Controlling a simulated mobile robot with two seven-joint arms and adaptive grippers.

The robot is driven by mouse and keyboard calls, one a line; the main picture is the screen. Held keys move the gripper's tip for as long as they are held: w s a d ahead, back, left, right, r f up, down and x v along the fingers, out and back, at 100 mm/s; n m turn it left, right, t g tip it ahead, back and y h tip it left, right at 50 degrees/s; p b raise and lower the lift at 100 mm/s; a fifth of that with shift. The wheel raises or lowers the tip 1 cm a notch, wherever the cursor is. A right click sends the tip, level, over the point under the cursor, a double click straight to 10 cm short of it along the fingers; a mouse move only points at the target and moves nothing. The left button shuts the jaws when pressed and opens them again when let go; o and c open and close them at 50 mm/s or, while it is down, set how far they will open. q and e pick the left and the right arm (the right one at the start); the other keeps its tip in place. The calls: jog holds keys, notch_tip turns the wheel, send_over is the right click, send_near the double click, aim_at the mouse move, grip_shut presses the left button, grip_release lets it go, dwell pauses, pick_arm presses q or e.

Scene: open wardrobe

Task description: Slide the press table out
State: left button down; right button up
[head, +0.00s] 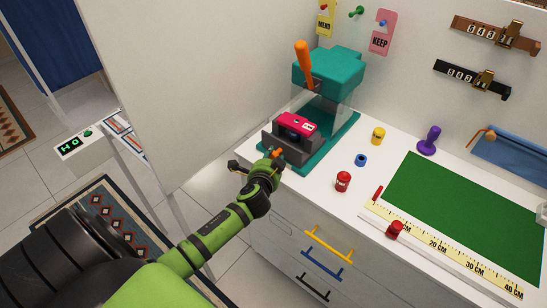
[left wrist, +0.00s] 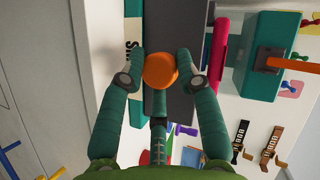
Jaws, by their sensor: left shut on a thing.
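The teal press (head: 328,68) with its orange lever (head: 303,62) stands at the back left of the white counter. Its dark grey table (head: 283,143) sits on the teal base (head: 345,130) and carries a pink-topped block (head: 296,122). My left gripper (head: 273,157) is at the front of this table, shut on a small orange knob. In the left wrist view the fingers (left wrist: 160,72) hold the orange knob (left wrist: 160,70) from both sides, with the dark grey table (left wrist: 182,25) just beyond it. My right gripper is not in view.
A red-capped jar (head: 343,181), a blue ring (head: 361,160), a yellow jar (head: 378,135) and a purple stamp (head: 429,140) stand right of the press. A green mat (head: 455,215) lies further right. A white wall panel (head: 185,80) borders the left side.

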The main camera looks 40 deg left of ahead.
pick_arm(q)
jog(key=c, duration=1.2)
grip_release()
jog(key=shift+s+a+f, duration=0.1)
jog(key=shift+s+a, duration=0.1)
jog(key=v, duration=1.2)
jog(key=shift+s, duration=0.1)
